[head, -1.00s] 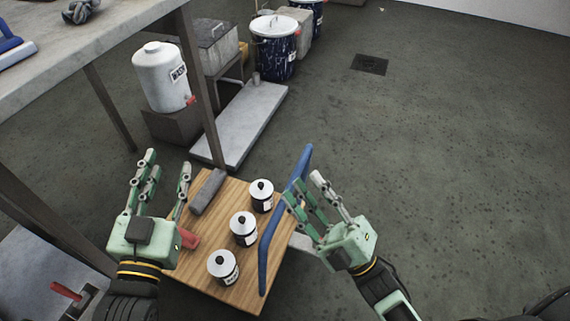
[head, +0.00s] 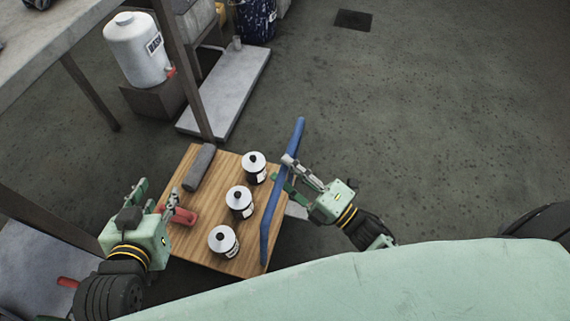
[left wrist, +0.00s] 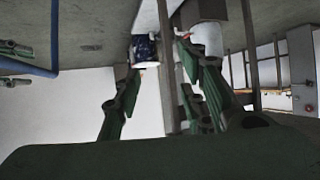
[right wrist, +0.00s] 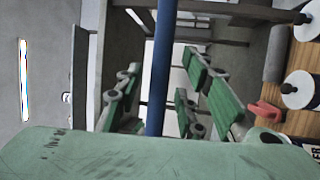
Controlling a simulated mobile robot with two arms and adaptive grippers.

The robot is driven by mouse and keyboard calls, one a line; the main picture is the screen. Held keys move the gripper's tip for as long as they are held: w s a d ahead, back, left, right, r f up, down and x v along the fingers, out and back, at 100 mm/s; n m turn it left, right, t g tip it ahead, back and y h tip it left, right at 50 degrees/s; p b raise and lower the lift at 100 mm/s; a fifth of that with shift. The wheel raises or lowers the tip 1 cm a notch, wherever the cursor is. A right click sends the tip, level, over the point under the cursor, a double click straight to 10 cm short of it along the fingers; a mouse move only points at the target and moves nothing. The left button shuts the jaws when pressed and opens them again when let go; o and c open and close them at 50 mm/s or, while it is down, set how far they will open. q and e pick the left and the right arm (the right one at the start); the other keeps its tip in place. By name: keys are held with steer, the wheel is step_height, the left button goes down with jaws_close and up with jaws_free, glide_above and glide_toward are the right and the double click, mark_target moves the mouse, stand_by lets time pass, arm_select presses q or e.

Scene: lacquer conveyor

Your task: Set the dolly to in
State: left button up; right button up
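The dolly (head: 215,176) has a wooden top and a blue push bar (head: 267,232) along its right side. It carries three white-lidded cans (head: 240,200), a grey block (head: 199,168) and a red piece (head: 183,216) at its left edge. My right gripper (head: 285,170) is at the bar's upper half. In the right wrist view the bar (right wrist: 160,70) passes between its spread fingers; contact is unclear. My left gripper (head: 156,192) is left of the dolly, its fingers close to the red piece. The left wrist view shows its fingers apart and empty.
A white drum (head: 135,48) with a red tap stands on a block behind the dolly. A pale low platform (head: 232,95) lies beyond it. A table (head: 55,45) with dark legs is at the left. The floor (head: 420,130) at right is clear.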

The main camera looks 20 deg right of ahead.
steer(key=shift+w+a+r, duration=0.15)
steer(key=shift+w+a, duration=0.25)
steer(key=shift+w, duration=0.2)
jaws_close()
